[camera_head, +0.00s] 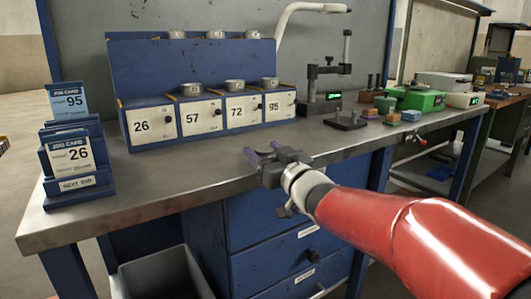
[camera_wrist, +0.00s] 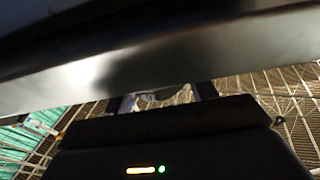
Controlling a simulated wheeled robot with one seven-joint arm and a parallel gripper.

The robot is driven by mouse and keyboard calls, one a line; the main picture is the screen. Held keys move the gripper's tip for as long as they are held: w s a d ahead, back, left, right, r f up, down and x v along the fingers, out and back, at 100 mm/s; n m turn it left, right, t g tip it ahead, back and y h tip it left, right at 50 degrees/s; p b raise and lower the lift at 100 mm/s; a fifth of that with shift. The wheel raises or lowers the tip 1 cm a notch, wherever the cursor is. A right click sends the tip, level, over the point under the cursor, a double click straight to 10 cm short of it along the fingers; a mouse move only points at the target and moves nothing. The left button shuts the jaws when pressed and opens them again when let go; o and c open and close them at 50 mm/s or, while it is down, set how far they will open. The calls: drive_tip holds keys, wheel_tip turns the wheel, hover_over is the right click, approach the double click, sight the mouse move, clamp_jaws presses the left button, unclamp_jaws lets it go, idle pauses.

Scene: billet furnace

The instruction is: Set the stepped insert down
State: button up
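My gripper (camera_head: 264,153) is at the front edge of the steel bench, below the row of numbered drawers, with its purple fingertips towards the bench. In the wrist view the two purple fingers stand apart, and a grey rounded metal piece (camera_wrist: 162,93) fills the gap between them. It looks like the stepped insert held in the fingers; most of it is hidden behind the gripper body. In the head view the piece is too small and dark to make out. Similar grey round metal pieces (camera_head: 191,89) sit on the blue rack above the drawers.
The blue rack (camera_head: 190,60) has drawers marked 26, 57, 72 and 95. Job cards (camera_head: 70,155) stand at the left end. A gauge stand (camera_head: 345,85) and green boxes (camera_head: 418,100) are to the right. The bench front (camera_head: 190,170) is clear. A grey bin (camera_head: 165,275) is below.

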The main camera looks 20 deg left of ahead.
drive_tip(key=o, duration=0.4)
drive_tip(key=b+v, duration=0.1)
drive_tip(key=v, duration=1.1)
drive_tip(key=s+d+f+m+t+h, duration=0.1)
drive_tip(key=d+f+m+h, duration=0.25)
drive_tip(key=d+h, duration=0.4)
drive_tip(key=s+d+f+m+t+h, duration=0.1)
drive_tip(key=d+f+m+h, duration=0.3)
drive_tip(key=d, duration=0.6)
drive_tip(key=s+d+f+m+g+h, duration=0.2)
drive_tip(key=s+d+f+g+h, duration=0.1)
drive_tip(key=s+d+f+g, duration=0.1)
drive_tip(key=s+d+f, duration=0.1)
drive_tip(key=s+d, duration=0.1)
drive_tip(key=s, duration=0.1)
drive_tip(key=shift+s+d+h, duration=0.2)
drive_tip(key=shift+d+h, duration=0.15)
drive_tip(key=shift+o, duration=0.4)
drive_tip(key=s+d+f+g, duration=0.1)
drive_tip(key=s+f+g, duration=0.4)
drive_tip(key=s, duration=0.6)
drive_tip(key=shift+f, duration=0.55)
